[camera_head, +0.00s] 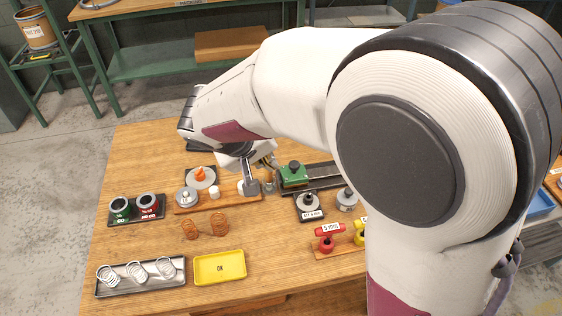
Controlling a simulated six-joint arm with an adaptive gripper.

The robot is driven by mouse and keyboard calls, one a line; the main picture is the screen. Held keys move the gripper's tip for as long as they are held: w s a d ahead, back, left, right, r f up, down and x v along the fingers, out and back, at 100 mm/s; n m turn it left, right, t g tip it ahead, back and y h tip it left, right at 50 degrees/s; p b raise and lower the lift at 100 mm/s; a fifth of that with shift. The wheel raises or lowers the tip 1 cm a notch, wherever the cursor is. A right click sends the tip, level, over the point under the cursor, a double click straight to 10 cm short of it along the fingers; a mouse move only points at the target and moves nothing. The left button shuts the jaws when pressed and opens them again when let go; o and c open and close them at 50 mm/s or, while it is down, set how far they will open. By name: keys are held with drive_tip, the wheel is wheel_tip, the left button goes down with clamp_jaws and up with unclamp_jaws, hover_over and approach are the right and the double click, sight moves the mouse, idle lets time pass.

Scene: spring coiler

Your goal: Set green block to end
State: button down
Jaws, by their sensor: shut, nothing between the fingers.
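The green block (293,176) with a dark knob on top sits on a dark rail (322,177) at the middle of the wooden table. It is at the left part of the visible rail; the rail's right part is hidden behind my arm. My gripper (252,190) points down just left of the green block, above or beside the wooden strip. It is shut and empty. A small gap shows between my gripper and the block.
A wooden strip (218,201) with small pegs lies under my gripper. Copper springs (220,224), a yellow tray (219,267) and a metal tray of coils (141,277) are in front.

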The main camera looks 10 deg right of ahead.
drive_tip(key=shift+w+r+m, duration=0.5)
drive_tip(key=shift+w+m, duration=0.1)
drive_tip(key=shift+m, duration=0.1)
drive_tip(key=shift+d+f, duration=0.1)
drive_tip(key=shift+f, duration=0.05)
drive_tip(key=shift+w+x, duration=0.2)
drive_tip(key=shift+x, duration=4.65)
drive_tip(key=shift+d, duration=0.1)
drive_tip(key=shift+d, duration=6.65)
drive_tip(key=shift+a+r, duration=0.1)
drive_tip(key=shift+r, duration=0.1)
